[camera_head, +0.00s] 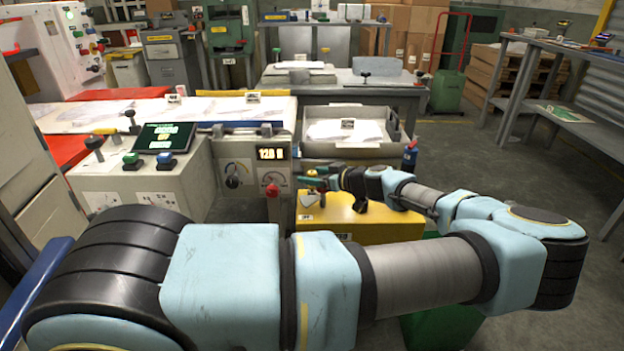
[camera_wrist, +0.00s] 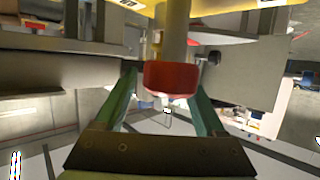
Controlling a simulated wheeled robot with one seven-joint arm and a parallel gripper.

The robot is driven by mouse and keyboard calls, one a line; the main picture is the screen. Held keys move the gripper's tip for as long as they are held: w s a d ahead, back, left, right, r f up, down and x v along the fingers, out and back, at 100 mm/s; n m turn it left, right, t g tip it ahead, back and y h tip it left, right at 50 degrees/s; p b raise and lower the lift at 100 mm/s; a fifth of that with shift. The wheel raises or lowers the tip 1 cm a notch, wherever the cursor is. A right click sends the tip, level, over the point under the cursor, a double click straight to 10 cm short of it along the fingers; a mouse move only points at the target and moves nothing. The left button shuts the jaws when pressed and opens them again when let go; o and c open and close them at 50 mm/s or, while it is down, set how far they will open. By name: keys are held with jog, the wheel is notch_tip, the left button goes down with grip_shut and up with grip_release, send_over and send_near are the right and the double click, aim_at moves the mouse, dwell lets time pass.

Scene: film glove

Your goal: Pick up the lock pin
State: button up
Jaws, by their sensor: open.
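A red knob on a grey shaft, which seems to be the lock pin (camera_head: 272,190), stands at the front of the grey machine in the head view. In the wrist view the red end of the lock pin (camera_wrist: 172,78) shows between my two green fingers, with the shaft running up the picture. My gripper (camera_head: 312,180) reaches left toward it, above the yellow box. In the wrist view my gripper (camera_wrist: 163,88) is open, one finger on each side of the red end. I cannot tell whether either finger touches it.
A yellow box (camera_head: 385,228) sits below my gripper. The grey machine's panel (camera_head: 240,175) has dials and a lit readout beside the knob. A grey tray of papers (camera_head: 345,150) stands behind, with a blue bottle (camera_head: 410,156) at its right. Floor at the right is clear.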

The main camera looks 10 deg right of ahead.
jog(key=shift+w+a+f, duration=0.2)
jog(key=shift+w+a, duration=0.05)
jog(key=shift+w, duration=0.1)
grip_shut()
dwell(0.4)
